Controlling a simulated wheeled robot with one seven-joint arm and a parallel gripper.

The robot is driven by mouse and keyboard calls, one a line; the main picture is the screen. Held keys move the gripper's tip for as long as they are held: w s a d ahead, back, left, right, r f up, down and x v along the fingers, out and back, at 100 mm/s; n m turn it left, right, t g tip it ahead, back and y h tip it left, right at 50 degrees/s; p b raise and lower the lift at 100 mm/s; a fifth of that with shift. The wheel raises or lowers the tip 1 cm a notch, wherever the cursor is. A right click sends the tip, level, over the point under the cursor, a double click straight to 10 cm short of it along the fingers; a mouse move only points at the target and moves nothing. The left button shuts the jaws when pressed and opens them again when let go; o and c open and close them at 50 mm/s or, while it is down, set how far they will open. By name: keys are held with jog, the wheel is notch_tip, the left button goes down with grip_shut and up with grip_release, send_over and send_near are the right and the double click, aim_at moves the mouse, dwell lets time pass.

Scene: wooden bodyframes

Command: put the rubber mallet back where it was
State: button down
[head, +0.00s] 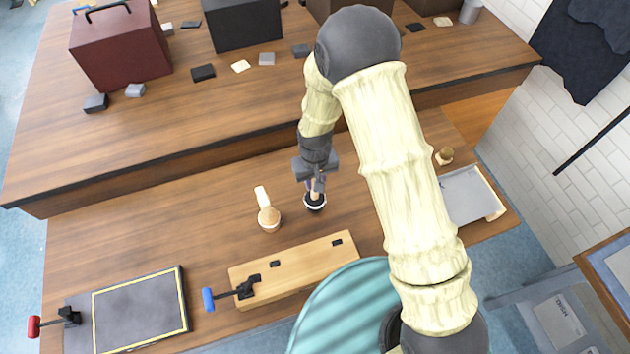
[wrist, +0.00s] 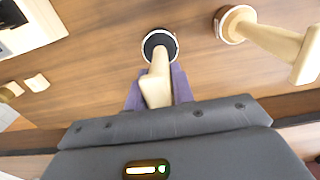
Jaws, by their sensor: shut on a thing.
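The rubber mallet has a round black head with a white ring (head: 315,203) and a pale wooden handle. It is upright, head down, on or just above the brown table, to the right of a second mallet. My gripper (head: 316,182) is shut on its handle from above. In the wrist view the mallet (wrist: 158,45) shows with its handle between the purple fingers of my gripper (wrist: 158,90). I cannot tell whether its head touches the table.
A tan-headed mallet (head: 268,218) stands close by on the left; it shows in the wrist view (wrist: 240,24). A wooden block (head: 310,262) with a blue-handled clamp (head: 225,297) lies in front. A grey tray (head: 465,190) and small brown-topped piece (head: 444,156) are right. A raised shelf (head: 150,150) runs behind.

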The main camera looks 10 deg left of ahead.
jog(key=shift+f, duration=0.85)
jog(key=shift+f, duration=0.1)
jog(key=c, duration=1.2)
grip_release()
notch_tip(320, 180, up, 12)
jog(key=b, duration=0.3)
